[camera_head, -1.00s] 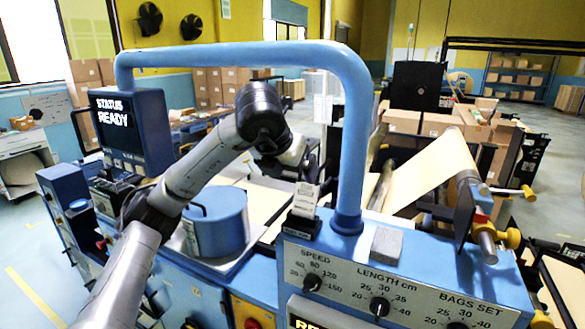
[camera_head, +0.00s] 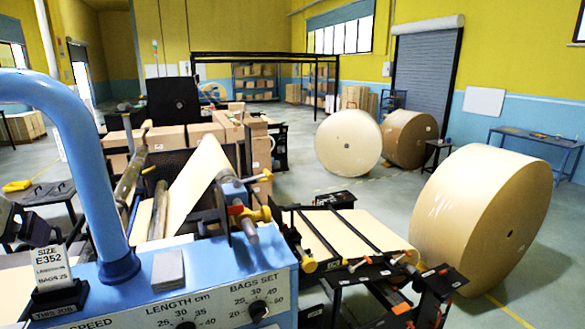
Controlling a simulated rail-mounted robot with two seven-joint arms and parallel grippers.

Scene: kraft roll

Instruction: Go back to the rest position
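Dark parts of my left arm's end (camera_head: 12,222) show at the left edge of the head view, behind and above the card holder. They are cut off by the frame, and I cannot make out whether the fingers are open. A white card (camera_head: 50,266) marked SIZE E352 stands upright in a black holder (camera_head: 58,302) on the blue machine (camera_head: 225,270). I cannot tell whether the gripper touches the card. My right gripper is not in view.
A blue pipe (camera_head: 85,150) arches over the machine at left. A grey block (camera_head: 168,270) lies on the console. Kraft paper (camera_head: 190,180) runs through the rollers. A large roll (camera_head: 480,215) stands at right, with two more rolls behind. Open floor lies between.

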